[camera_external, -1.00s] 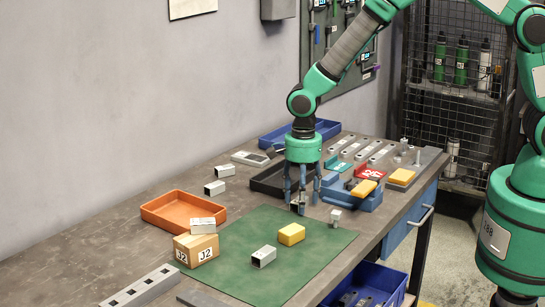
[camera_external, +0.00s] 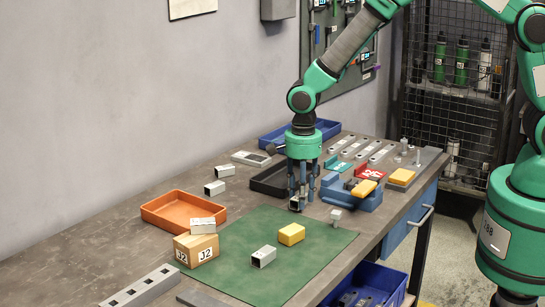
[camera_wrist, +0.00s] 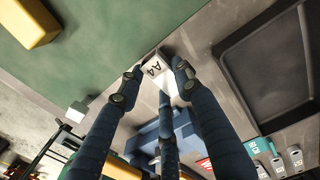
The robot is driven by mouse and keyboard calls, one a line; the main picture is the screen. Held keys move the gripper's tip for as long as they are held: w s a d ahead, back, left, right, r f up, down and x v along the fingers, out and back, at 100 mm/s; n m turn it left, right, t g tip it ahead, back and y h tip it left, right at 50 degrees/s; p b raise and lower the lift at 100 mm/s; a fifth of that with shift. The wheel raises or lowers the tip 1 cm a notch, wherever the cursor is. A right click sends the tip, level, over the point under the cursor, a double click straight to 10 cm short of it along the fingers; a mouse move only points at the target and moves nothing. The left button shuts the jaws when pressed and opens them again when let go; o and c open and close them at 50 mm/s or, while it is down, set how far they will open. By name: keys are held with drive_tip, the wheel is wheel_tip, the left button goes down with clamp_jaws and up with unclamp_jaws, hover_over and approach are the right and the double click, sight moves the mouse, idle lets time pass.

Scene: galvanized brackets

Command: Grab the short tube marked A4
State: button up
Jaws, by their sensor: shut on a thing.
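The short tube marked A4 (camera_wrist: 153,68) is a light grey metal piece with black lettering on its face. In the wrist view it sits between the fingers of my gripper (camera_wrist: 155,78). In the outside view my gripper (camera_external: 301,200) points down at the back right edge of the green mat (camera_external: 230,245), and its blue fingers are closed in on the tube (camera_external: 294,205). The fingers hide most of the tube there. The tube is low, at about table height; I cannot tell whether it touches the surface.
A black tray (camera_external: 262,187) and a blue holder (camera_external: 365,203) flank my gripper. An orange tray (camera_external: 160,212) and cardboard box (camera_external: 190,262) stand left.

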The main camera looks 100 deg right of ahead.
wheel_tip(320, 180, up, 9)
drive_tip(key=shift+r+p, duration=0.1)
drive_tip(key=shift+p, duration=0.55)
drive_tip(key=shift+d, duration=0.1)
